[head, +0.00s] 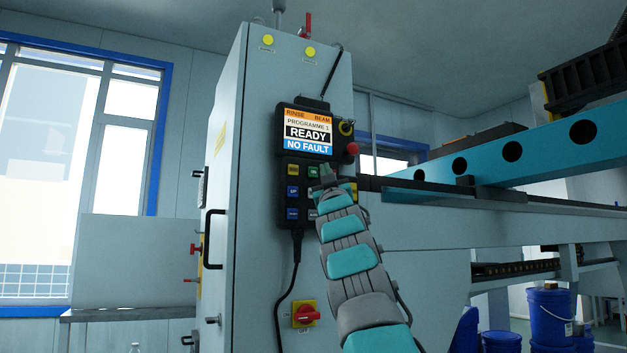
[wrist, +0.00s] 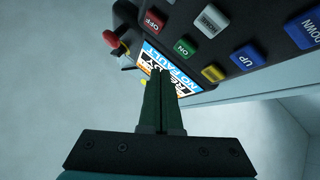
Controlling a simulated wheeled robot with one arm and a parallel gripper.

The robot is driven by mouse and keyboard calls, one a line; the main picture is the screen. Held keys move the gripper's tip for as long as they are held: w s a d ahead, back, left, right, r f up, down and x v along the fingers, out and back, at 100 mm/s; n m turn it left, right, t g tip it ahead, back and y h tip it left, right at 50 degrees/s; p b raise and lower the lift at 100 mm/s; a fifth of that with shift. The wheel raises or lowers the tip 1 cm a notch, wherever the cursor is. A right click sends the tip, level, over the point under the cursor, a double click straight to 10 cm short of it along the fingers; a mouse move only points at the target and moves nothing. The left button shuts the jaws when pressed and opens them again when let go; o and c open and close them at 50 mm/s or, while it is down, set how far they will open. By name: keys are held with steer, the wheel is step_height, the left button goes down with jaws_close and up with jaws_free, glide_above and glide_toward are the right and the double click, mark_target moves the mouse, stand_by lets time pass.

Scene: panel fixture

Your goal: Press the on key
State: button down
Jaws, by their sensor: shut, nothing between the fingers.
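The green ON key (wrist: 184,47) is on the dark control pendant in the wrist view. In the head view the green key (head: 313,171) shows just left of my gripper (head: 327,170). My gripper (wrist: 160,74) is shut with nothing held, its two dark green fingers together. In the wrist view its tips overlap the screen's picture, below and left of the ON key. The gap between the tips and the pendant face is hard to judge. My gripper and arm hide the right-hand keys in the head view.
A red OFF key (wrist: 154,21), a yellow key (wrist: 214,73) and a blue UP key (wrist: 243,58) lie near the ON key. The pendant screen (head: 307,131) reads READY, NO FAULT. A red mushroom button (head: 352,149) sticks out at the pendant's right side.

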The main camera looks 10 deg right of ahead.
steer(key=shift+s+d+b, duration=0.2)
steer(key=shift+s+b, duration=0.05)
steer(key=shift+s, duration=0.3)
steer(key=shift+s+d+b, duration=0.2)
steer(key=shift+s, duration=0.35)
